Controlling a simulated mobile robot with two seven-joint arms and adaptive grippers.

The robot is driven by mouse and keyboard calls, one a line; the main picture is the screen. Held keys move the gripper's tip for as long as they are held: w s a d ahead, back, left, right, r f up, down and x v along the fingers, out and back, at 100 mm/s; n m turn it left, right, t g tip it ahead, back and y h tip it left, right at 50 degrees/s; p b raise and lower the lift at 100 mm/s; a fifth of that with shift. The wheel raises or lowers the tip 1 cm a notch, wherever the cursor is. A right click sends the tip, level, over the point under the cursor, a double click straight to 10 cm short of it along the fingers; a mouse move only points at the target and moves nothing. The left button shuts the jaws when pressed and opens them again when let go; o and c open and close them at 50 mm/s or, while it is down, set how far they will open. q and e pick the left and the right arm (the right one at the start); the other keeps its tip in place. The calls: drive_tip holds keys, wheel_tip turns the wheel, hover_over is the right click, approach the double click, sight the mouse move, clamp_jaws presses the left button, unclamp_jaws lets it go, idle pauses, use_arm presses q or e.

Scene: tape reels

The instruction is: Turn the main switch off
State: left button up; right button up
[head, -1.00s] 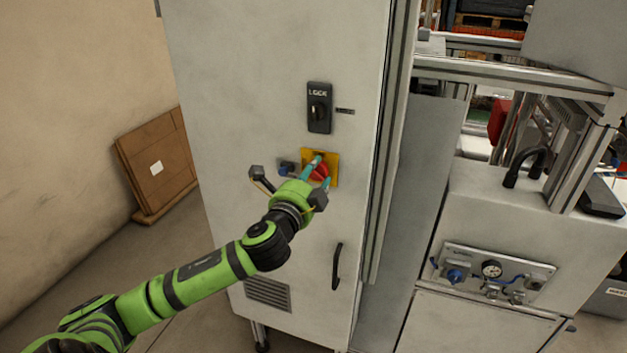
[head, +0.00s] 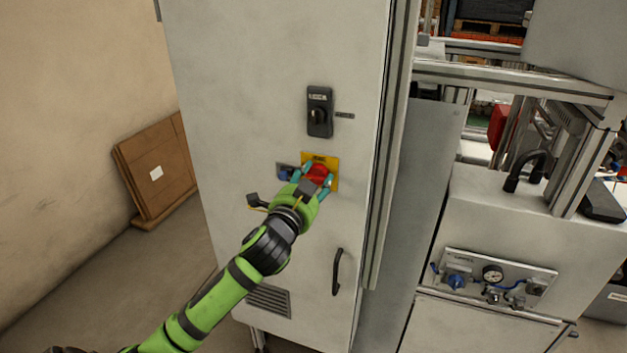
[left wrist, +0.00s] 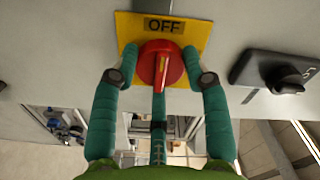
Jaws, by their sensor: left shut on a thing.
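The main switch is a red rotary knob (head: 319,173) on a yellow plate (head: 333,160) on the grey cabinet's front. In the left wrist view the knob (left wrist: 160,66) sits below the word OFF on the yellow plate (left wrist: 190,34). A pale mark on the knob stands roughly upright in that picture, towards OFF. My left gripper (head: 315,183) is shut on the knob. Its teal fingers (left wrist: 160,78) lie on both sides of it, with a third finger below. Part of the knob's rim is hidden by the fingers. My right gripper is not in view.
A black LOCK handle (head: 319,112) is above the switch, and a curved black door handle (head: 337,271) is below it. A small blue part (head: 285,171) is just left of the plate. A panel with a gauge (head: 492,274) is at the right.

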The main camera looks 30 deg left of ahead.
use_arm(q)
drive_tip(key=shift+r, duration=0.15)
drive_tip(key=o, duration=1.2)
drive_tip(key=shift+a, duration=0.1)
drive_tip(key=shift+c, duration=0.2)
drive_tip(key=v, duration=0.7)
drive_tip(key=shift+s, duration=0.25)
drive_tip(key=shift+f, duration=0.2)
